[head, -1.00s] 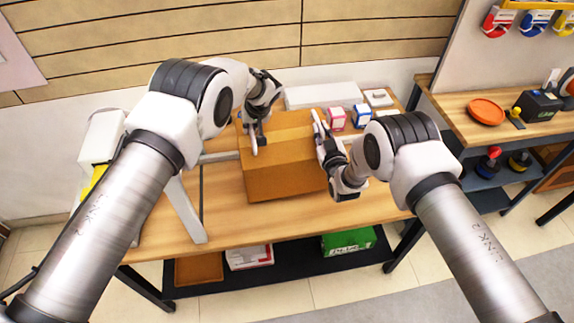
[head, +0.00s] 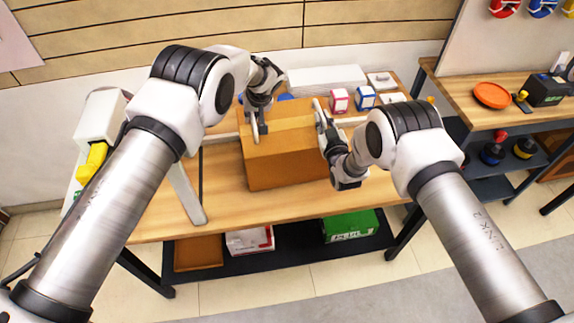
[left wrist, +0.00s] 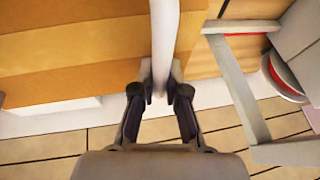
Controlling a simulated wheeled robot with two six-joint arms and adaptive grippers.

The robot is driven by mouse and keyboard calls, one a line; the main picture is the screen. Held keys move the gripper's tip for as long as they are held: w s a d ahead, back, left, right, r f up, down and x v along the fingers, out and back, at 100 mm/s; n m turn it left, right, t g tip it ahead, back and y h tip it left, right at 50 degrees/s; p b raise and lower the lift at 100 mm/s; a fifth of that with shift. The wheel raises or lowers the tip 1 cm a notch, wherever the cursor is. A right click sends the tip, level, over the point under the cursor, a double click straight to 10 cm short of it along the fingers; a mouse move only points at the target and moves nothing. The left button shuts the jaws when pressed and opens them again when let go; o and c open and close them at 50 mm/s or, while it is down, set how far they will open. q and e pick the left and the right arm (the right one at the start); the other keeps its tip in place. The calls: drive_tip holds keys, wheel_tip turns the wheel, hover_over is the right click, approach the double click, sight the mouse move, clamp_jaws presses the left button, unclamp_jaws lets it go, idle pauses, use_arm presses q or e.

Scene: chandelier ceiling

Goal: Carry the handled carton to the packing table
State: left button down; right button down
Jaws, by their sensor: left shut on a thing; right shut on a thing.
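The handled carton (head: 285,165) is a brown box in the middle of the head view, over the wooden table (head: 225,225). I cannot tell whether its underside touches the table. My left gripper (head: 258,128) is shut at its left side, and my right gripper (head: 323,122) is shut at its right side. In the left wrist view my left fingers (left wrist: 161,88) close on a pale bar-like handle beside the carton (left wrist: 75,50). The right fingers' hold is partly hidden by the wrist. I cannot tell which surface is the packing table.
Small pink (head: 339,101) and blue (head: 364,98) boxes and a long white box (head: 313,80) stand behind the carton. A green box (head: 350,226) lies on the lower shelf. A bench with an orange dish (head: 492,95) is at right. Grey floor is clear in front.

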use_arm(q)
drive_tip(key=shift+w+a+f+b, duration=0.15)
drive_tip(key=shift+f+b, duration=0.15)
drive_tip(key=shift+f, duration=0.2)
use_arm(e)
drive_tip(key=shift+d+f, duration=0.15)
drive_tip(key=shift+f, duration=0.55)
use_arm(q)
drive_tip(key=c, duration=1.2)
unclamp_jaws()
drive_tip(key=shift+r+p, duration=0.2)
drive_tip(key=shift+p, duration=0.1)
use_arm(e)
drive_tip(key=c, duration=1.2)
unclamp_jaws()
drive_tip(key=shift+r, duration=0.25)
drive_tip(key=shift+o, duration=0.2)
drive_tip(key=shift+r, duration=0.1)
use_arm(q)
drive_tip(key=shift+s+r, duration=0.1)
drive_tip(key=shift+s, duration=0.1)
